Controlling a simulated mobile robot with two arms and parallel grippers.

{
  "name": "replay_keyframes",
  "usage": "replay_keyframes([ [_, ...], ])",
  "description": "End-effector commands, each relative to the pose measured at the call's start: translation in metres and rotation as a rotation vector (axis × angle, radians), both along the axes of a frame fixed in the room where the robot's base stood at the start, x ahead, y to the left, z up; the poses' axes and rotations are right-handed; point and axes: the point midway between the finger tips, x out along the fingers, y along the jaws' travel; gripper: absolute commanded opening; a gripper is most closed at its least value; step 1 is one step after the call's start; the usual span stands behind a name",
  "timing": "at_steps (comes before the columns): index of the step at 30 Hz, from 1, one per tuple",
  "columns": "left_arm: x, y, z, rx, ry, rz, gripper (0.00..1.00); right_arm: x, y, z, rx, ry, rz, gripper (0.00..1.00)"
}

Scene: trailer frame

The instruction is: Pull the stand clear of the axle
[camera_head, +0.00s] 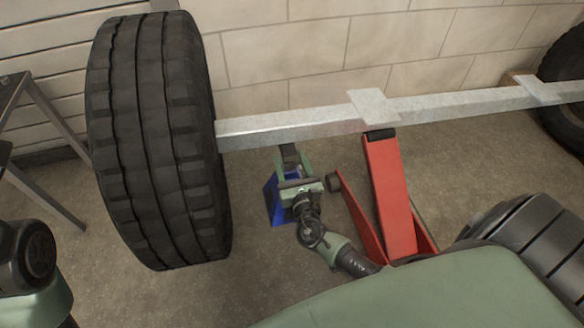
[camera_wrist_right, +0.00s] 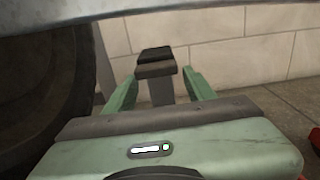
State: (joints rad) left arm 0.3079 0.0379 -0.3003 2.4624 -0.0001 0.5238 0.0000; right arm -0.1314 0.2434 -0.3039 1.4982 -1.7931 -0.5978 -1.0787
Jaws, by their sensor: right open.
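The stand has a blue base (camera_head: 275,198) and a dark post (camera_head: 288,152) under the left part of the grey axle (camera_head: 290,125). In the right wrist view the post (camera_wrist_right: 160,88) has a dark head, with the axle (camera_wrist_right: 150,20) across the top and wall showing between them. My right gripper (camera_head: 292,168) is at the stand, below the axle. Its green fingers (camera_wrist_right: 160,84) are apart, one on each side of the post; I cannot tell whether they touch it. The gripper hides part of the blue base. My left gripper is out of view.
A red jack (camera_head: 390,195) stands right of my right gripper, its head at the axle's plate (camera_head: 372,105). A large tyre (camera_head: 160,140) is on the left, another tyre (camera_head: 568,85) at the far right. A block wall (camera_head: 300,50) is behind. Bare floor lies front left.

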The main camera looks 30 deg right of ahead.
Motion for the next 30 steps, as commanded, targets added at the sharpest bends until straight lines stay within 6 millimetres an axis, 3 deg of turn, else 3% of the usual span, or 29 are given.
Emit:
replay_keyframes([
  [9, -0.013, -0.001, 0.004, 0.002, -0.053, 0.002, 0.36, 0.045, -0.012, -0.002, 0.002, -0.001, -0.001, 0.55],
  [22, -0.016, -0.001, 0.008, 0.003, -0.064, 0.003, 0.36, 0.055, -0.014, -0.001, 0.002, 0.001, 0.0, 0.55],
  [23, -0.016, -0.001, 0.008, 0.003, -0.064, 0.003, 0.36, 0.054, -0.014, -0.001, 0.002, 0.001, 0.0, 0.52],
  [28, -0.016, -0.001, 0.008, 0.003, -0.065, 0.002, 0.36, 0.054, -0.014, -0.001, 0.002, 0.0, 0.0, 0.04],
  [30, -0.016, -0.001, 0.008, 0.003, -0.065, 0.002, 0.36, 0.054, -0.014, -0.001, 0.002, 0.0, 0.0, 0.0],
])
